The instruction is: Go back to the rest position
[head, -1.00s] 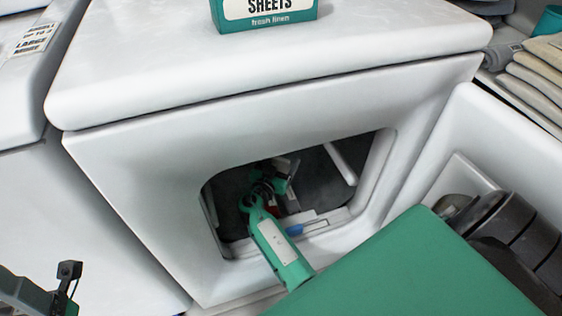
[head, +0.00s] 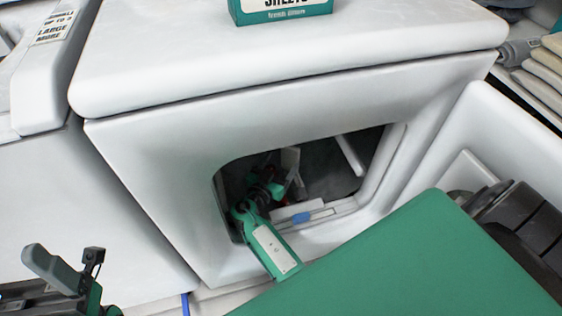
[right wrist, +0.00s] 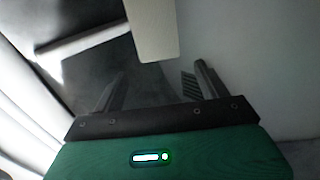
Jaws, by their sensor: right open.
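My right gripper (head: 284,180) is inside the dark opening of a white front-loading machine (head: 150,160), with its green wrist link coming out over the lower rim. In the right wrist view its two fingers (right wrist: 160,88) are spread apart with nothing between their tips. A pale flat piece (right wrist: 152,30) is ahead of them, and I cannot tell what it is. My left gripper (head: 62,272) is at the lower left in the head view, outside the machine. Its jaw state is unclear.
The open white door (head: 500,150) stands at the right. A green-and-white box (head: 282,12) sits on top of the machine. Folded cloths (head: 540,75) lie on a shelf at far right. Another white machine (head: 40,90) is at left.

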